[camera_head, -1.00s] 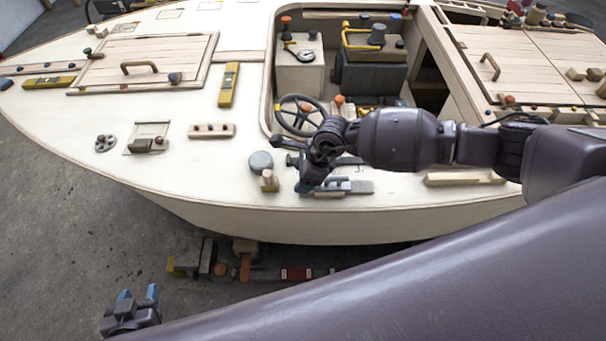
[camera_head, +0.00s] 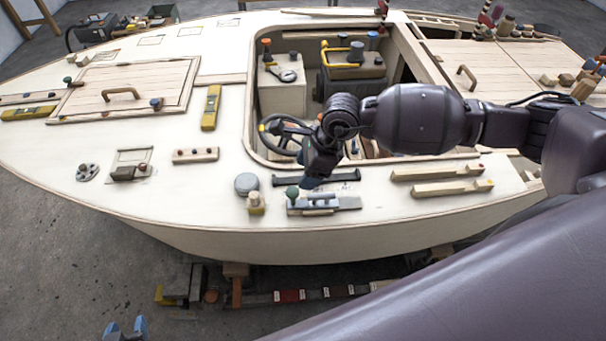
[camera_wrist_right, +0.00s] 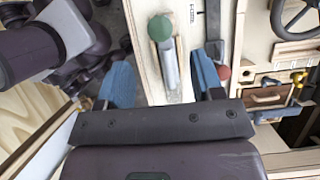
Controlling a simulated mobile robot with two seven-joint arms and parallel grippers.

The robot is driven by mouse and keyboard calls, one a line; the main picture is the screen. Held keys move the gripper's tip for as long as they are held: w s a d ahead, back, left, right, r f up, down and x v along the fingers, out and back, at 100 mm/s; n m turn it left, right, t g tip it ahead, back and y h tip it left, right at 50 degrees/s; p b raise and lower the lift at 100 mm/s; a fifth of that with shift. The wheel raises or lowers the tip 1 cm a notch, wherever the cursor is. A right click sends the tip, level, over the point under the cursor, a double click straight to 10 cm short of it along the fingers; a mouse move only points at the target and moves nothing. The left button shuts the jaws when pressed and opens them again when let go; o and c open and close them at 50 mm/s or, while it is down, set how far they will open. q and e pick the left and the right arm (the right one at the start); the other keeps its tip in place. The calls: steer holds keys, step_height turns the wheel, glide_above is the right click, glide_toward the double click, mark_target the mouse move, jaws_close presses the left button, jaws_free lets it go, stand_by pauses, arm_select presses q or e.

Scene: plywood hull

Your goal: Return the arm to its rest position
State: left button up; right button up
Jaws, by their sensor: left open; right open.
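My right gripper (camera_head: 312,182) is open and points down just behind a grey latch-like fitting (camera_head: 345,203) on the deck, near the cockpit's front edge. The fitting has a green knob (camera_head: 292,192). In the right wrist view, the blue fingertips of my right gripper (camera_wrist_right: 163,80) stand wide apart. The green knob (camera_wrist_right: 160,28) and its grey lever (camera_wrist_right: 171,70) show in the gap between them, with nothing gripped. My left gripper (camera_head: 126,328) is open, low at the picture's bottom left in front of the hull, mostly cut off by the frame.
The pale plywood hull (camera_head: 200,238) fills the middle. The cockpit holds a steering wheel (camera_head: 285,133) close behind my right gripper. A grey round cap (camera_head: 246,183) and two wooden bars (camera_head: 440,180) stand on the deck nearby. The grey floor at lower left is mostly clear.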

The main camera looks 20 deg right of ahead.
stand_by(0.5)
steer(key=w+a+r+m+t+y, duration=0.2)
steer(key=a+r+m+t+y, duration=0.1)
steer(key=a+r+m+y, duration=0.4)
steer(key=w+a+r+m+t+y, duration=0.25)
steer(key=a+r+m+y, duration=0.2)
steer(key=r+m, duration=0.35)
steer(key=s+d+f+m+t+h, duration=0.1)
steer(key=d+f+m+t+h, duration=0.45)
steer(key=m, duration=0.85)
steer(key=s+d+f+m+t+h, duration=0.25)
steer(key=d+f+m+h, duration=0.55)
steer(key=m, duration=0.5)
steer(key=s+d+f+m+g+h, duration=0.1)
steer(key=s+d+f+m, duration=0.2)
steer(key=s+f, duration=0.3)
steer(key=s+d+f+m+g+h, duration=0.1)
steer(key=s+d+f+m+g, duration=0.1)
steer(key=s+d+f+m, duration=0.2)
steer(key=s+d+f, duration=0.1)
steer(key=s+f, duration=0.2)
steer(key=s, duration=0.4)
steer(key=shift+s+f+m+h, duration=0.3)
